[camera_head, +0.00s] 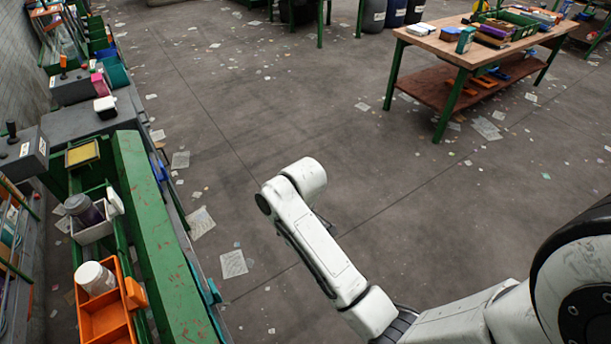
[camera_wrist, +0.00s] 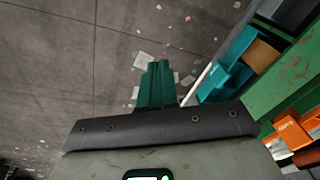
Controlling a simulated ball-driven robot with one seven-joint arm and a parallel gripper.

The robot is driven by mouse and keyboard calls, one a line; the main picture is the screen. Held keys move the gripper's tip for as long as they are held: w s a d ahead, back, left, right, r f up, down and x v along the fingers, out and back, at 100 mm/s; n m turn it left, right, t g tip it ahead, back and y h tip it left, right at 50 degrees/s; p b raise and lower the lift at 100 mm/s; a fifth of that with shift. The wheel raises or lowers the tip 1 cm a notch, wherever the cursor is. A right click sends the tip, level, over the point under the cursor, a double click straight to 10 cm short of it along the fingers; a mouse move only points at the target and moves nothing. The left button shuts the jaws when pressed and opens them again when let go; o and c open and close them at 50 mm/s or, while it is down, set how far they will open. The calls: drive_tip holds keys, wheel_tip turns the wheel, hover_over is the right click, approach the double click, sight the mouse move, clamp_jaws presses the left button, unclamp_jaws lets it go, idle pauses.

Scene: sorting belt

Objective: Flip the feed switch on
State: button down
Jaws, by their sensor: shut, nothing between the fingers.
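Two grey boxes with upright levers stand along the left side in the head view. The nearer box (camera_head: 22,158) has a black lever (camera_head: 11,131) and a small white label. The farther box (camera_head: 74,88) has a dark lever with an orange part (camera_head: 63,64). I cannot tell which is the feed switch or read its position. My gripper (camera_wrist: 159,68) shows in the wrist view with its teal fingers together and empty, above the floor. In the head view my arm is over the open floor, right of the belt and apart from both boxes; the fingers are hidden there.
A green belt frame (camera_head: 150,230) runs along the left. Beside it are an orange bin (camera_head: 105,323) with a white-lidded jar (camera_head: 94,277) and a white bin (camera_head: 91,234). A wooden workbench (camera_head: 440,42) stands at upper right.

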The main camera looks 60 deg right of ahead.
drive_tip(key=s+a+m+h, duration=0.1)
drive_tip(key=s+a, duration=0.9)
drive_tip(key=s, duration=0.5)
drive_tip(key=shift+s+a, duration=0.2)
drive_tip(key=shift+s, duration=0.1)
drive_tip(key=shift+f, duration=0.1)
